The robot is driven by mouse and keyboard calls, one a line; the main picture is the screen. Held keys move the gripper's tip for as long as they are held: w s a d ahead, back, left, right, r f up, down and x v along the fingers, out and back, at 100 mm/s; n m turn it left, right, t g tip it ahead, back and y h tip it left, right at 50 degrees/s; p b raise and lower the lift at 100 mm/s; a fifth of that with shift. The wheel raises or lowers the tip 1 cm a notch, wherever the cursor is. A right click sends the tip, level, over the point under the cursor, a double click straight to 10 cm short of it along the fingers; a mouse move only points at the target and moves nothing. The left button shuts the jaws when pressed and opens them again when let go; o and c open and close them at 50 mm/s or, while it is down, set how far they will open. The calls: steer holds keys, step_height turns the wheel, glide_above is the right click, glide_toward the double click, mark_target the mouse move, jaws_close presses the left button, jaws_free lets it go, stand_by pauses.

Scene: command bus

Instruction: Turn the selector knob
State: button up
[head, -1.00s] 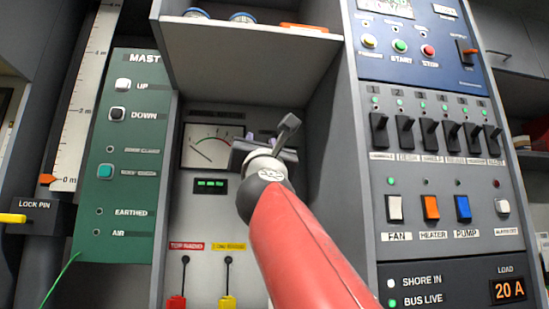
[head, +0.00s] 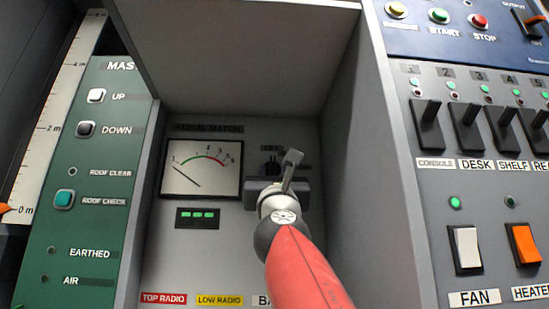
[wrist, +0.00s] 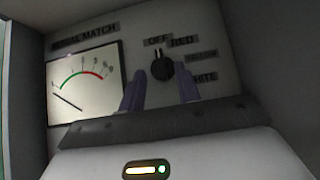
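The selector knob (wrist: 163,69) is a black round knob on the grey back panel of a recess. Labels OFF, RED and WHITE, plus a blurred one, stand above and right of it. Its pale mark appears to point up, toward OFF. In the head view, the knob (head: 271,164) is small and partly hidden behind my gripper (head: 279,186). In the wrist view, my gripper (wrist: 161,80) is open, its two purple-grey fingers apart and pointing at the panel, one either side of the knob's lower part. I see no clear contact with the knob.
An AERIAL MATCH meter (head: 201,168) is left of the knob. The recess has a shelf (head: 240,50) above and a grey side wall (head: 372,170) at right. A switch panel (head: 480,190) lies beyond that wall, and a green MAST panel (head: 85,190) is at left.

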mark_target(273, 164)
steer(key=shift+p+x, duration=1.65)
steer(key=shift+x, duration=0.65)
steer(key=shift+c, duration=0.4)
jaws_close()
